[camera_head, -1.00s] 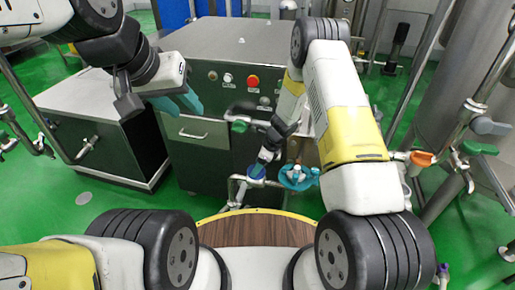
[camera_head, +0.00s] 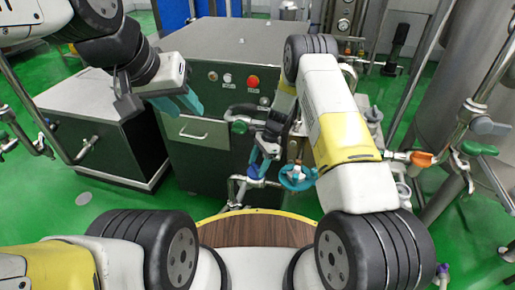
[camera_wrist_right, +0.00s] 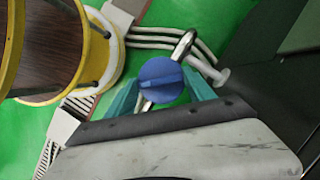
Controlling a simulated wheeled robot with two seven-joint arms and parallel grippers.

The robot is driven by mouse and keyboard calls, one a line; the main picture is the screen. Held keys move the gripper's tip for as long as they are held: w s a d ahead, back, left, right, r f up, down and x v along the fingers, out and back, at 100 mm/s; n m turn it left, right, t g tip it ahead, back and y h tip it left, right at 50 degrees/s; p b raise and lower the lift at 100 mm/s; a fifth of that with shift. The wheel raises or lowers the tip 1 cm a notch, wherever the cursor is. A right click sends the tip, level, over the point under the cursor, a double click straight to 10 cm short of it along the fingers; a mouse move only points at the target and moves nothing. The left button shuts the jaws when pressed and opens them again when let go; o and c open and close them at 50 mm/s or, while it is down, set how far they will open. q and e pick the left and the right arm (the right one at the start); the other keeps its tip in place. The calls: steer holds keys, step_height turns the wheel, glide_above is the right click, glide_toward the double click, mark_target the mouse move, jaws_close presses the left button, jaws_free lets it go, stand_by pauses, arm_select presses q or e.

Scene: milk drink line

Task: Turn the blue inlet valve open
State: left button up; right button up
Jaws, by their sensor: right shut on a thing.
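The blue inlet valve (camera_head: 256,173) sits on the pipework in front of the dark cabinet, just beyond my wooden-topped base. In the right wrist view its round blue knob (camera_wrist_right: 160,78), with a raised bar across it, lies between the teal fingers. My right gripper (camera_wrist_right: 161,93) is shut on this knob, one finger on each side. In the head view my right gripper (camera_head: 262,160) is partly hidden by its own wrist. My left gripper (camera_head: 182,102) hangs empty in front of the cabinet, away from the valve; its finger gap is unclear.
A teal handwheel (camera_head: 297,179) stands close to the right of the blue valve. A green-ended handle (camera_head: 240,126) is just above it. The dark cabinet (camera_head: 205,150) is behind. An orange-handled valve (camera_head: 422,159) is further right. Green floor is open at left.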

steer(key=n+g+h, duration=0.1)
steer(key=n, duration=0.3)
steer(key=shift+w+a+n, duration=0.1)
steer(key=shift+w+n, duration=0.05)
steer(key=shift+n, duration=0.15)
steer(key=n+h, duration=0.1)
steer(key=n, duration=0.1)
steer(key=n+g, duration=0.1)
steer(key=n, duration=0.1)
steer(key=shift+a+n+h, duration=0.1)
steer(key=shift+n+h, duration=0.2)
steer(key=shift+h, duration=0.1)
steer(key=o, duration=1.4)
steer(key=shift+v, duration=3.9)
steer(key=shift+w, duration=0.1)
